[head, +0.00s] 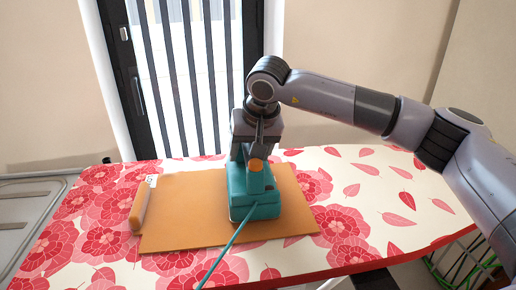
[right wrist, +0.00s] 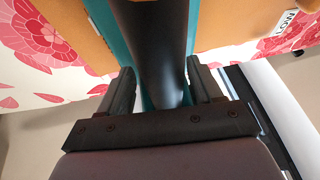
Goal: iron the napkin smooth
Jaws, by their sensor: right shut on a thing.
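The teal iron (head: 255,205) with an orange knob stands on a flat orange rectangle (head: 185,220), which I take to be the napkin. The rectangle looks flat around the iron; the part beneath the iron is hidden. My right gripper (head: 254,150) comes down from above and is shut on the iron's handle. In the right wrist view, the black handle (right wrist: 155,45) lies between the two fingers of the gripper (right wrist: 162,88), with teal body edges beside it. I cannot tell if the iron's sole touches the cloth. My left gripper is not in view.
The ironing board (head: 395,195) has a red flower and leaf pattern. An orange and white object (head: 140,207) lies at the rectangle's left edge. A teal cord (head: 225,250) runs from the iron to the front edge. A metal sink (head: 30,210) is at left.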

